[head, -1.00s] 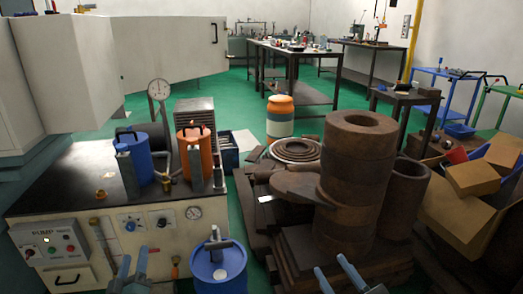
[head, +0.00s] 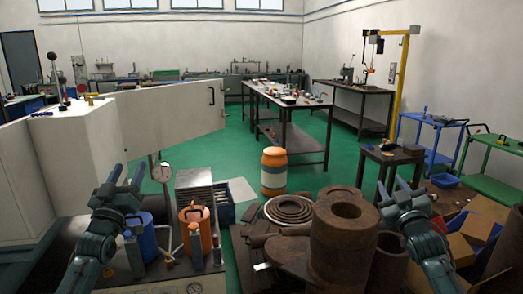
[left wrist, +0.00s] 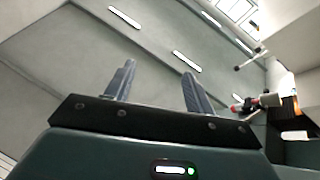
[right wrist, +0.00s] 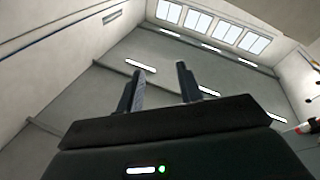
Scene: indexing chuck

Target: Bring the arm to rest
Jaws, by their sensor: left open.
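My left gripper (head: 128,172) is raised with its fingers pointing up, at the left of the head view, in front of the white cabinet and above the pump bench. Its fingers stand apart and empty in the left wrist view (left wrist: 158,82). My right gripper (head: 400,182) is raised likewise at the right, in front of the small dark table. In the right wrist view (right wrist: 161,78) its fingers are apart with nothing between them. Both wrist views look up at the ceiling and walls. Neither gripper appears to touch anything.
Rusty cylinders (head: 342,242) stand on the right. The white cabinet's open door (head: 175,110) is near my left gripper. Cardboard boxes (head: 480,220) lie right.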

